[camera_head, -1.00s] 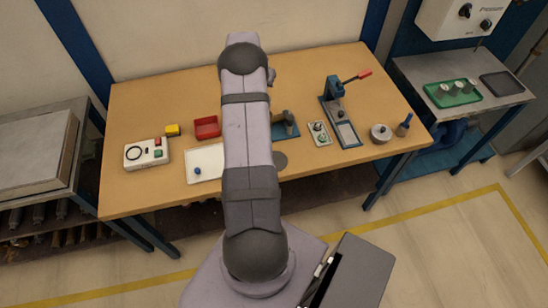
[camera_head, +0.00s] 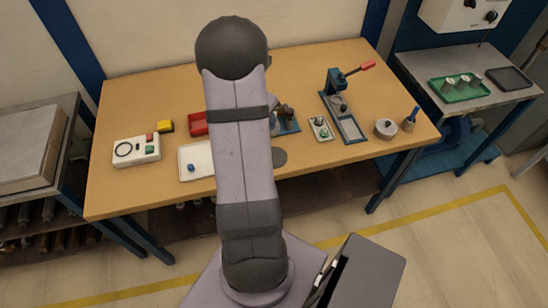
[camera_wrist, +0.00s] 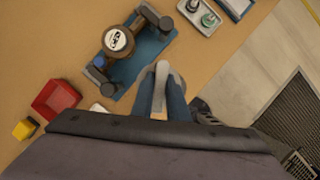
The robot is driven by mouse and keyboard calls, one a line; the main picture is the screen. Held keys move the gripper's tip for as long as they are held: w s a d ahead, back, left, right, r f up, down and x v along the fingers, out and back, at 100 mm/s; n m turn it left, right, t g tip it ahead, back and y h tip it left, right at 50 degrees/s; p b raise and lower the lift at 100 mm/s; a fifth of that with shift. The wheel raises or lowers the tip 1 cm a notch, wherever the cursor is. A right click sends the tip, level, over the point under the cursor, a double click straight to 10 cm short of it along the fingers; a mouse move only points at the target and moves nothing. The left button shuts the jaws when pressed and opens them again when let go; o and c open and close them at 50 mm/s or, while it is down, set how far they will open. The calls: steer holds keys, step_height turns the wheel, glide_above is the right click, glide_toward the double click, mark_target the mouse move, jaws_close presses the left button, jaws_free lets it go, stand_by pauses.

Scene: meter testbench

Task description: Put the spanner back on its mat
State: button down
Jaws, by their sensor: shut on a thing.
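My gripper (camera_wrist: 161,98) is at the lower middle of the wrist view, with its blue-grey fingers closed around a pale grey piece, the spanner (camera_wrist: 160,84). Only a short part of the spanner shows; the rest is hidden by the fingers and wrist. The gripper is over the table, just in front of the blue fixture. In the head view my own arm hides the gripper and the spanner.
A blue fixture (camera_head: 291,127) holds a brown round meter (camera_wrist: 118,42). A small tray (camera_head: 321,128) of fittings and a blue press (camera_head: 338,92) stand to its right. A red bin (camera_wrist: 55,99), yellow block (camera_head: 166,126), white tray (camera_head: 187,174) and test box (camera_head: 136,150) are left.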

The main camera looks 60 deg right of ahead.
steer(key=shift+s+a+f+m+g, duration=0.2)
steer(key=shift+s+a+m, duration=0.2)
steer(key=shift+s+m, duration=0.2)
steer(key=shift+s+a+f+m+g, duration=0.2)
steer(key=shift+s+a+m, duration=0.15)
steer(key=shift+s+m, duration=0.25)
steer(key=m, duration=0.1)
steer(key=s+m, duration=0.1)
steer(key=shift+a+m+g+y, duration=0.2)
steer(key=shift+m+g+y, duration=0.1)
steer(key=shift+g+y, duration=0.1)
steer(key=shift+s+a+m+g, duration=0.15)
steer(key=shift+m+g, duration=0.15)
steer(key=shift+m, duration=0.6)
steer(key=shift+f+p, duration=0.95)
steer(key=shift+f, duration=4.05)
steer(key=shift+f, duration=0.1)
steer(key=c, duration=1.7)
jaws_free()
steer(key=b+v, duration=0.1)
steer(key=v, duration=0.3)
steer(key=b+v, duration=0.1)
steer(key=v, duration=0.7)
steer(key=shift+d+r+b, duration=0.2)
steer(key=shift+d+b, duration=0.05)
steer(key=shift+b, duration=0.15)
